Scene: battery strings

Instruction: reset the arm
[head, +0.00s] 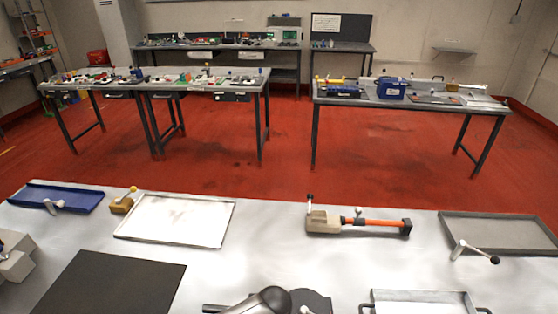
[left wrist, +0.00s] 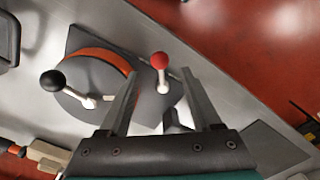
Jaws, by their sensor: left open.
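My left gripper (left wrist: 160,73) is open in the left wrist view, its two fingers apart. Between and beyond the fingertips is a lever with a red ball knob (left wrist: 160,60); I cannot tell whether the fingers touch it. Beside it is a round grey fixture (left wrist: 92,77) with an orange band and a lever ending in a black ball knob (left wrist: 53,80). Nothing is clearly held. In the head view, a dark rounded part (head: 268,299) shows at the bottom edge beside a dark disc (head: 314,302). My right gripper is not in view.
The near table (head: 270,240) holds a blue tray (head: 85,190), a white tray (head: 175,220), a black mat (head: 110,285), a beige-and-orange tool (head: 322,222) and a grey tray (head: 500,235). Bare tabletop lies between them. Cluttered benches stand beyond the red floor (head: 215,150).

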